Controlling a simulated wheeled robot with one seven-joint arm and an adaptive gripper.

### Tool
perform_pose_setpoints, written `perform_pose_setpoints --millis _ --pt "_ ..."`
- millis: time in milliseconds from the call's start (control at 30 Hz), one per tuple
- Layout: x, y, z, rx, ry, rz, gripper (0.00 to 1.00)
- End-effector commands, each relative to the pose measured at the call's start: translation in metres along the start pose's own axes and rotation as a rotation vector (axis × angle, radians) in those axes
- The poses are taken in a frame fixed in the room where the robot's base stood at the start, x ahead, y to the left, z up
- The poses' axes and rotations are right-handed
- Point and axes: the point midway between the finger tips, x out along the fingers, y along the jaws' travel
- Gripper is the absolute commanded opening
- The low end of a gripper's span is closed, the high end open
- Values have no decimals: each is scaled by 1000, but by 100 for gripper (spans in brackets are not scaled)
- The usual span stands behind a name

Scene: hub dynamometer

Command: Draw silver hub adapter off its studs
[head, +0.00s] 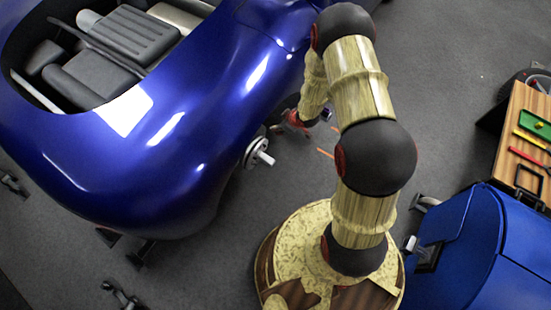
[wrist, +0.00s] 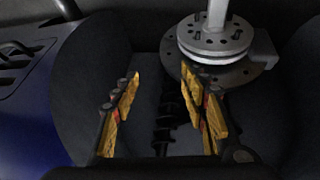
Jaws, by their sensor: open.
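The silver hub adapter, a round plate with a stub shaft, shows on the side of the blue car (head: 200,110) in the head view (head: 258,153). In the wrist view the adapter (wrist: 213,42) is at the upper right, its shaft running up out of the picture. It sits against a darker drilled disc (wrist: 250,76); the studs are hard to make out. My gripper (wrist: 163,82) is open with nothing between its yellow fingers. The right fingers overlap the disc's lower left edge, and the adapter lies above and right of the gap. In the head view my gripper is partly hidden.
A dark coil spring (wrist: 165,112) stands in the wheel well behind the finger gap. Blue bodywork (wrist: 28,105) is at left in the wrist view. A blue cabinet (head: 465,250) and a wooden tool board (head: 520,175) stand at right.

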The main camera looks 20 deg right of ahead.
Motion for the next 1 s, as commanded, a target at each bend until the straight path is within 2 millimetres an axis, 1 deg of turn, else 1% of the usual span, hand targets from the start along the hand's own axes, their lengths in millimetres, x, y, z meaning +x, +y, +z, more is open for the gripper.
perform_pose_setpoints --millis 33,100,200,333,433,567,1000 --pt "24 -20 25 -2 9 -39 44" --pt "45 -44 47 -7 35 -83 44" --pt "66 -73 71 -10 71 -132 44" --pt "80 -98 90 -8 101 -172 44" --pt "84 -107 95 -7 112 -186 44" --pt "91 -110 96 -8 115 -188 44" --pt "137 -118 91 -8 113 -188 44"
